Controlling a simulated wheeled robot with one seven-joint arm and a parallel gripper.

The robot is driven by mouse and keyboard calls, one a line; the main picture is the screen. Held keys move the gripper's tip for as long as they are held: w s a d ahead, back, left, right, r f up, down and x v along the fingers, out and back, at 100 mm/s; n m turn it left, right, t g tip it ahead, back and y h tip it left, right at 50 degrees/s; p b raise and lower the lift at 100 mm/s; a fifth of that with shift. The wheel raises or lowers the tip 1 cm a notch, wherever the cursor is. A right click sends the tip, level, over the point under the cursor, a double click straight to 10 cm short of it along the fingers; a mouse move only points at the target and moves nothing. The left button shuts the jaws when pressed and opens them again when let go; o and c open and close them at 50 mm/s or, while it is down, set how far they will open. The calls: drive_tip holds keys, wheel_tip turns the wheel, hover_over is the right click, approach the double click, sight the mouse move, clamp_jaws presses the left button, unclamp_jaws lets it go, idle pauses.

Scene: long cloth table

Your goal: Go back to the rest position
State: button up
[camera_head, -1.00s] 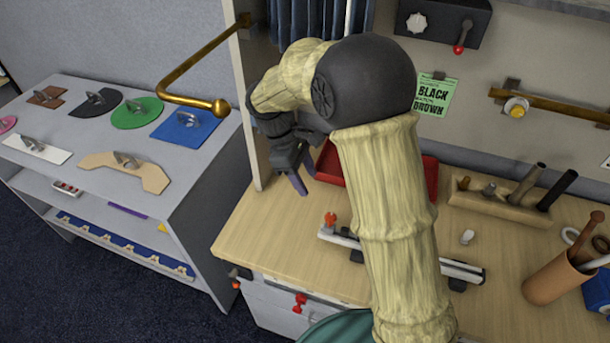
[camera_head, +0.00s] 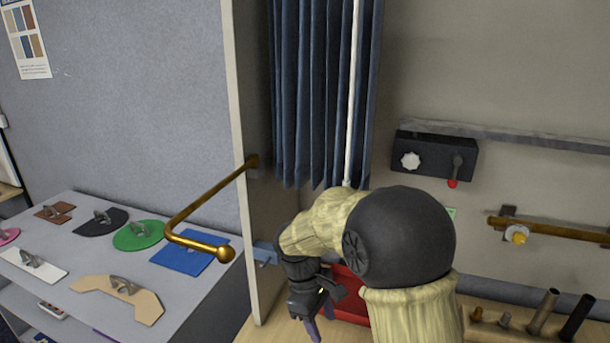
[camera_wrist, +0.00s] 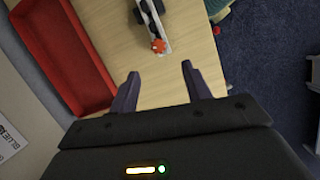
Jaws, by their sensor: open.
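My gripper (camera_wrist: 160,82) is open and empty in the wrist view, its two dark fingers apart above the bare wooden table top (camera_wrist: 160,62). In the head view my gripper (camera_head: 318,325) hangs fingers down over the table's left part, beside the red tray (camera_head: 350,300). The red tray also shows in the wrist view (camera_wrist: 65,60), to the left of the fingers. My arm hides part of the tray and the table in the head view.
A brass rod (camera_head: 190,205) juts out from the partition panel (camera_head: 250,130) at left. A shelf (camera_head: 60,215) carries flat shapes, including a green disc (camera_head: 140,236) and a blue plate (camera_head: 190,256). A rail with a red knob (camera_wrist: 158,46) lies on the table.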

drive_tip(key=s+d+m+t+y, duration=0.3)
drive_tip(key=s+d+m, duration=0.8)
drive_tip(key=d, duration=0.1)
drive_tip(key=shift+s+f+m+t, duration=0.25)
drive_tip(key=shift+m+t, duration=0.15)
idle(1.1)
drive_tip(key=shift+c, duration=1.3)
